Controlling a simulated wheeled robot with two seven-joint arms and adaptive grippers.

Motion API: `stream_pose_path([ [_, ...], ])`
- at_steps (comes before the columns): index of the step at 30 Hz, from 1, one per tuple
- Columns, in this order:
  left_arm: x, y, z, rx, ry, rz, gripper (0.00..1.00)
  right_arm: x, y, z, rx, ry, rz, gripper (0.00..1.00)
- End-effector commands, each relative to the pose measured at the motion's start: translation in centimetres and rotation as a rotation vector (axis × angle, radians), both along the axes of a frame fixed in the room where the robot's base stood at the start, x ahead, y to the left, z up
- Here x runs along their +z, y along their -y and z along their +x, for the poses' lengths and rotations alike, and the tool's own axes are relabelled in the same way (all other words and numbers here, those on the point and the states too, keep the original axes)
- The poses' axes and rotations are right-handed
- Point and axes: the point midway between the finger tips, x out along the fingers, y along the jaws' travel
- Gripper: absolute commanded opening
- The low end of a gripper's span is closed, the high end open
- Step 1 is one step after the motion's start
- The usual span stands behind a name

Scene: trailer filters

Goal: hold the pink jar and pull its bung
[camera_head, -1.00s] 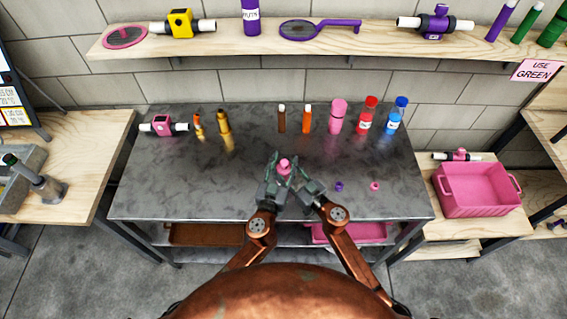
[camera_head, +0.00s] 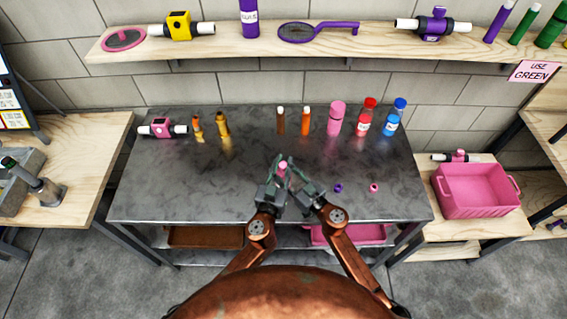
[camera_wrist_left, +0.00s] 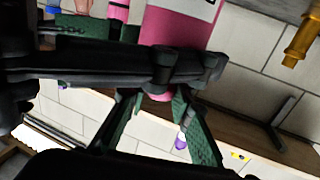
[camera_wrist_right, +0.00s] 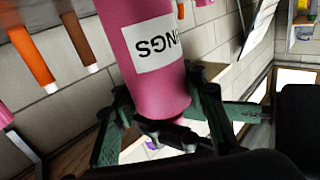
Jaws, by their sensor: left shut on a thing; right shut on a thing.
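The pink jar (camera_wrist_right: 145,35) is upright between my grippers at the front middle of the table, with a white label ending in "NGS". The right wrist view shows it upside down. My right gripper (camera_wrist_right: 160,100) is shut around the jar's upper body. My left gripper (camera_wrist_left: 153,96) is shut on the narrower pink bung (camera_wrist_left: 160,97) at the jar's top; its contact is partly hidden by dark right-gripper links. In the head view, only the pink top (camera_head: 283,165) shows between the fingers.
Along the table's back stand a brown bottle (camera_head: 281,121), an orange bottle (camera_head: 306,122), a pink bottle (camera_head: 335,118), a red bottle (camera_head: 366,117) and a blue bottle (camera_head: 394,117). A purple ring (camera_head: 337,187) and a pink ring (camera_head: 374,187) lie right of my grippers. The table's left front is clear.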

Motion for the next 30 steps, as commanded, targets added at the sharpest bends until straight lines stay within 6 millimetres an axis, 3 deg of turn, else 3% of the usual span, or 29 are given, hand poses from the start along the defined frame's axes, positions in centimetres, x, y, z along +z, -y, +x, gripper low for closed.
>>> stream_pose_path([
  [30, 2.2, 0.0, 0.0, 0.001, 0.0, 0.0, 0.0, 0.0, 0.1, 0.1, -0.002, 0.0, 0.0, 0.0],
])
